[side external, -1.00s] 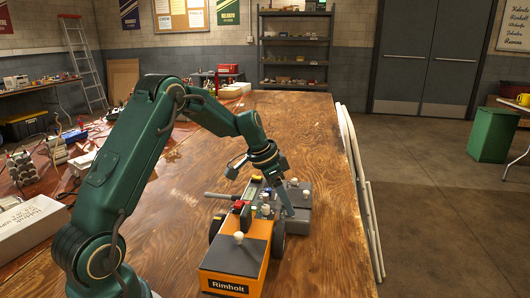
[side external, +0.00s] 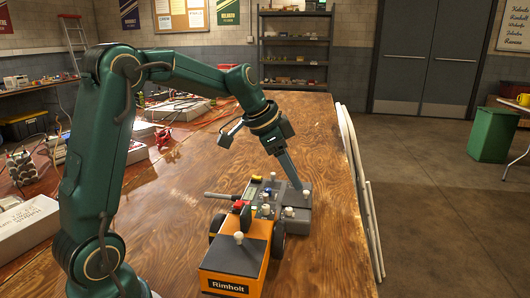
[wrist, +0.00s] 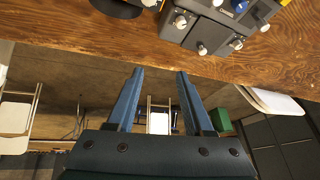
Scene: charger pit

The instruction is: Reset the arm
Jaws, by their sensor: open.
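My gripper (side external: 297,186) is at the end of my raised, bent arm, above the right part of a wheeled orange and grey unit marked Rimholt. In the wrist view, its two blue fingers (wrist: 160,73) are spread apart with nothing between them. The unit's orange body (side external: 222,258) stands near the front of the wooden table. Its grey section (side external: 297,222) carries several pale knobs. The wrist view shows part of this grey section (wrist: 208,30) at the top, apart from the fingertips.
Cables and small devices crowd the left side, with a white box (side external: 28,225). Pale folded frames (side external: 362,190) lean along the table's right edge. A green bin (side external: 492,135) stands on the floor.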

